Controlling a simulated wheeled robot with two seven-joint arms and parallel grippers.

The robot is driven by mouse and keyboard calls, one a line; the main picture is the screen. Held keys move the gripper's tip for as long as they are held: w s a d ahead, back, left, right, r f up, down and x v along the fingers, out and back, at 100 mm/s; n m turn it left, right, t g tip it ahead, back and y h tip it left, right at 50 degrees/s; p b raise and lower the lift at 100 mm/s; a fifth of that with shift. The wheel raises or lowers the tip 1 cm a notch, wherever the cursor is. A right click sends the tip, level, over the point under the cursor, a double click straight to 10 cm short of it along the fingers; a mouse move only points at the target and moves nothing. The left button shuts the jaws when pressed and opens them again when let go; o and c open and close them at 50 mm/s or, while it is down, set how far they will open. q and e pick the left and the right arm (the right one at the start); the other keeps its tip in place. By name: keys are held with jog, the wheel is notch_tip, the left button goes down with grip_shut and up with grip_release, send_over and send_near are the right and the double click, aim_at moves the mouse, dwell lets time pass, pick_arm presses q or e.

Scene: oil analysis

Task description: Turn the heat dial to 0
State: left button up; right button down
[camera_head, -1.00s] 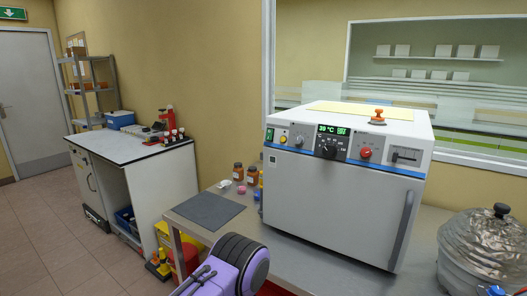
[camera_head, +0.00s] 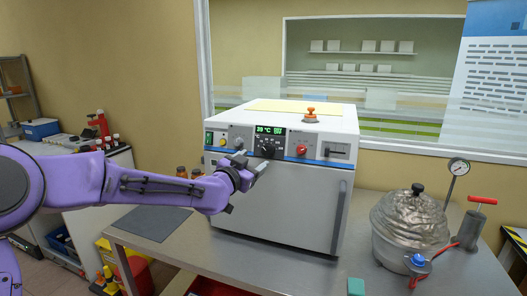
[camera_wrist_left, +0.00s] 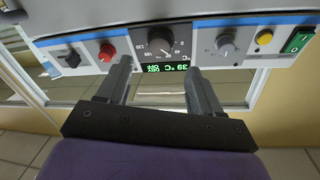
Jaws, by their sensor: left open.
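The heat dial (camera_head: 267,150) is a dark knob with a printed scale on the front panel of a white oven (camera_head: 275,200), below a green display (camera_head: 270,130) reading about 39 °C. My left gripper (camera_head: 252,165) is in front of the panel, just below and left of the dial. In the left wrist view, which is upside down, the dial (camera_wrist_left: 158,48) lies between and beyond the two open fingers (camera_wrist_left: 159,68). The fingers look apart from the dial, though contact is hard to judge. My right gripper is not in view.
Beside the dial are a grey knob (camera_wrist_left: 226,45), a yellow button (camera_wrist_left: 264,38), a green switch (camera_wrist_left: 299,40) and a red knob (camera_head: 301,150). A foil-covered vessel (camera_head: 410,225) with a gauge (camera_head: 458,167) stands right of the oven. A grey mat (camera_head: 155,223) lies front left.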

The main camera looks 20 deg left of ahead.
aim_at(266, 152)
pick_arm(q)
jog(key=w+p, duration=0.1)
jog(key=w, duration=0.4)
jog(key=w+d+p, duration=0.1)
jog(key=w, duration=0.1)
jog(key=shift+w+d+p, duration=0.1)
jog(key=shift+w+p, duration=0.25)
jog(key=shift+f, duration=0.1)
jog(key=c, duration=1.1)
